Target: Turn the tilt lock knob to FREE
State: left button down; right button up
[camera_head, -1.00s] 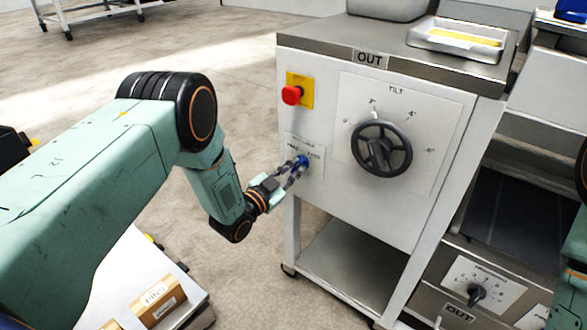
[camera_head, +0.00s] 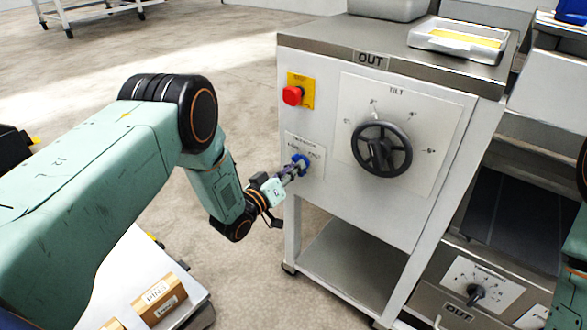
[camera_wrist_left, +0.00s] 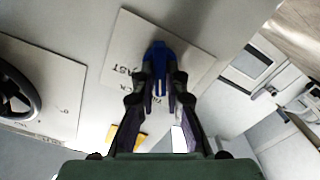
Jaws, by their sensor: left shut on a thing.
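The blue tilt lock knob (camera_head: 302,161) sits on a small white label plate on the front of the white cabinet, left of the tilt handwheel. In the left wrist view the knob (camera_wrist_left: 158,58) lies between my fingertips, and its far end shows above them. My left gripper (camera_head: 294,168) is shut on the knob, reaching it from the lower left. In the left wrist view part of the plate's lettering shows, including what looks like "FAST". The fingers hide part of the knob, and I cannot tell which mark it points to. My right gripper is not in view.
The black handwheel (camera_head: 382,149) on the TILT scale is just right of the knob. A red button (camera_head: 293,95) on a yellow plate is above it. A tray (camera_head: 460,40) rests on the cabinet top. Open floor lies left of the cabinet.

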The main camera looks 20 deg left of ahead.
pick_arm(q)
jog(key=shift+n, duration=1.6)
jog(key=c, duration=1.4)
grip_release()
jog(key=v, duration=1.2)
